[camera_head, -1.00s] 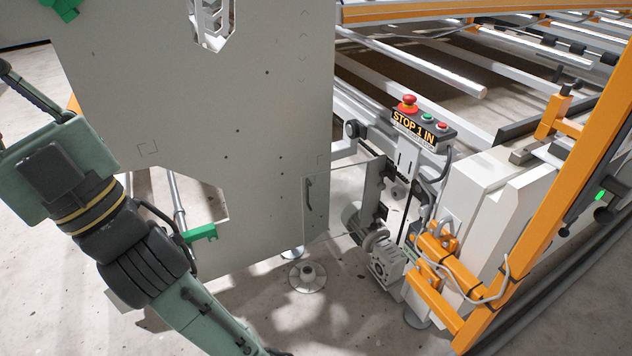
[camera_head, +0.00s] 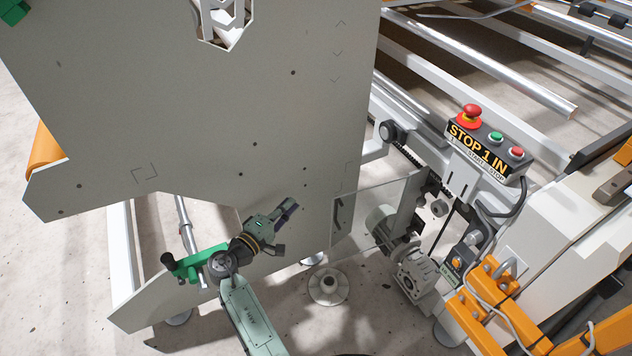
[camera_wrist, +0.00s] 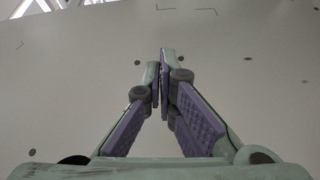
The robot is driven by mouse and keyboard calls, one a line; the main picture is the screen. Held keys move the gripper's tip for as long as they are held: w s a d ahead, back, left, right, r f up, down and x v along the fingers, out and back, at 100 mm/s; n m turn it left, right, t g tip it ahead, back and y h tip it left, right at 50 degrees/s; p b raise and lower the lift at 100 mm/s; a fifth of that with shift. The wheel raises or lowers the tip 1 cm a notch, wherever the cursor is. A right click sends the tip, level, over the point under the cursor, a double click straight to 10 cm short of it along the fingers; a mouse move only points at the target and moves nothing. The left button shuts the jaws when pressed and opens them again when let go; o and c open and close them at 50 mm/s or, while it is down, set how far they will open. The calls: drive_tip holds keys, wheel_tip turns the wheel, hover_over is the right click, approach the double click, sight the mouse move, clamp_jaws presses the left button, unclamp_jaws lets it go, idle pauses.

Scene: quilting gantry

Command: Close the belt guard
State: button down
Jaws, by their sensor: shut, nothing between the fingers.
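The belt guard (camera_head: 362,216) is a clear panel with a dark handle (camera_head: 338,211) near its left edge. It stands swung out beside the large grey side plate, and the motor and belt parts (camera_head: 405,250) show behind and to the right of it. My gripper (camera_head: 291,205) is to the left of the guard, in front of the grey plate, apart from the handle. In the wrist view its fingers (camera_wrist: 163,58) meet at the tips and hold nothing, with only the grey plate ahead. The guard is not in the wrist view.
The grey side plate (camera_head: 230,110) fills the left and middle. A control box (camera_head: 485,140) with a red stop button stands at right above the motor. Orange frame parts (camera_head: 495,310) are at lower right. A levelling foot (camera_head: 328,287) stands on the floor below the guard.

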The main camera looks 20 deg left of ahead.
drive_tip(key=w+d+f+h+p, duration=0.1)
drive_tip(key=w+d+p, duration=0.2)
drive_tip(key=w+d, duration=0.3)
drive_tip(key=shift+w+d, duration=0.3)
drive_tip(key=shift+d, duration=0.8)
